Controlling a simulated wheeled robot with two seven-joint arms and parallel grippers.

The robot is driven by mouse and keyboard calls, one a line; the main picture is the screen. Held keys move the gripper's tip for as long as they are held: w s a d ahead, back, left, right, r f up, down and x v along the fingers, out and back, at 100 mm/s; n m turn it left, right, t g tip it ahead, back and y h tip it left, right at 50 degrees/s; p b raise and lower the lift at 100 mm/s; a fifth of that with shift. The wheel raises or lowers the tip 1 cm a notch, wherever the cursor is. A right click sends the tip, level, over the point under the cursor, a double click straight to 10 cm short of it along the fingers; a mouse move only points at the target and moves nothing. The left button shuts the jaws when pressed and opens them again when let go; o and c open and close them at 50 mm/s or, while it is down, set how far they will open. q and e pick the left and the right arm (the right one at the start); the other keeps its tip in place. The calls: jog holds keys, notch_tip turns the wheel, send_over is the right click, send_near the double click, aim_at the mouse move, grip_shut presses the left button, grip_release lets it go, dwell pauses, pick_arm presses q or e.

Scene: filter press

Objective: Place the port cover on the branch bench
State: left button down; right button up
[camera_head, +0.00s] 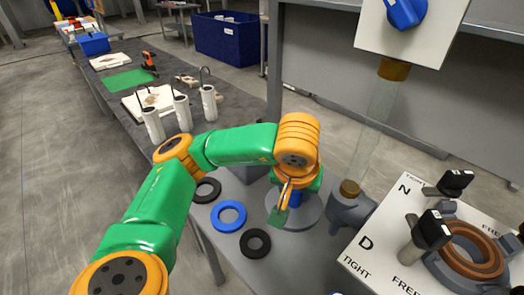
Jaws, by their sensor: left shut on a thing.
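My left gripper (286,203) is at the centre right, pointing down. The gripper hides part of the knob and disc. I cannot tell whether the disc rests on the surface below or is lifted. A long dark bench (233,112), perhaps the branch bench, runs from the middle to the upper left. My right gripper is not in view.
A blue ring (229,216) and black rings (255,243) lie left of the disc. White cylinders (181,112) stand on the bench, beside a green mat (126,81). A clear tube (375,133) rises on the right, near a white panel (378,238) with black-handled clamps.

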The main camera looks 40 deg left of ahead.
pick_arm(q)
jog(key=w+a+f, duration=0.1)
jog(key=w+a+f+b, duration=0.1)
jog(key=w+a, duration=0.1)
jog(key=shift+w+f, duration=0.15)
jog(key=shift+f, duration=0.2)
jog(key=w+a+f, duration=0.1)
jog(key=w+f, duration=0.1)
jog(key=w+a+f+p, duration=0.1)
jog(key=w+a+f, duration=0.1)
jog(key=w+a+f+p, duration=0.1)
jog(key=w+a+f, duration=0.1)
jog(key=w, duration=0.1)
jog(key=shift+a+f, duration=0.25)
jog(key=shift+f, duration=0.15)
notch_tip(320, 180, down, 3)
jog(key=shift+w+r+p, duration=0.1)
jog(key=shift+p, duration=0.45)
jog(key=shift+f, duration=0.3)
jog(key=shift+a+f, duration=0.1)
jog(key=shift+f, duration=0.05)
jog(key=shift+c, duration=2.4)
grip_release()
